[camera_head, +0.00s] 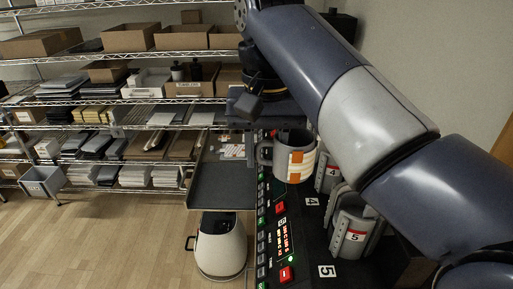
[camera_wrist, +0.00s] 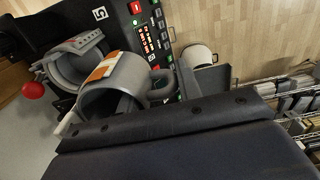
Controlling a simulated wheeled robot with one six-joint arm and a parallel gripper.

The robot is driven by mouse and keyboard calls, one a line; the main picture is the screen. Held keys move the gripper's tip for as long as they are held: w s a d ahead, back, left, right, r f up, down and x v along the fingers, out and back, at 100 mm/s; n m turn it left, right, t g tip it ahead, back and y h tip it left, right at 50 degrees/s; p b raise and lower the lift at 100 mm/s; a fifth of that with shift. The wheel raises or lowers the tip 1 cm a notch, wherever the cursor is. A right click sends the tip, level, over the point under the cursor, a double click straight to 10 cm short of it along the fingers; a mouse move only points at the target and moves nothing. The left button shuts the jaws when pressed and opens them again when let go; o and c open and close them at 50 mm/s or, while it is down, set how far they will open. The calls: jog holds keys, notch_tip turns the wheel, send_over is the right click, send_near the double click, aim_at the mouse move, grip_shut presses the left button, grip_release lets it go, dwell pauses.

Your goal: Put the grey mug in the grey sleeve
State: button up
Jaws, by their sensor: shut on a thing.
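The grey mug (camera_head: 293,160) has a white and orange patch and a handle on its left side. It hangs upright just below my gripper (camera_head: 264,112), which is shut on it near the rim. In the wrist view the mug (camera_wrist: 112,88) lies against a dark jaw pad (camera_wrist: 165,122), open end showing, with its handle toward the right. Grey sleeves stand on the dark press at right: one marked 5 (camera_head: 350,236) and one marked 4 (camera_head: 328,176), partly hidden. A curved grey sleeve (camera_wrist: 72,62) also shows beside the mug in the wrist view. The mug is apart from the sleeves.
The press's control panel (camera_head: 280,236) has lit buttons and red displays. A dark tray surface (camera_head: 220,186) lies left of it, above a white rounded bin (camera_head: 221,246). Wire shelves with boxes fill the back left. A red knob (camera_wrist: 33,90) shows at the wrist view's left.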

jog(key=shift+d, duration=7.1)
jog(key=shift+f+b, duration=2.05)
jog(key=shift+f, duration=4)
jog(key=o, duration=1.2)
jog(key=shift+r, duration=0.1)
notch_tip(320, 180, up, 11)
jog(key=shift+f, duration=0.2)
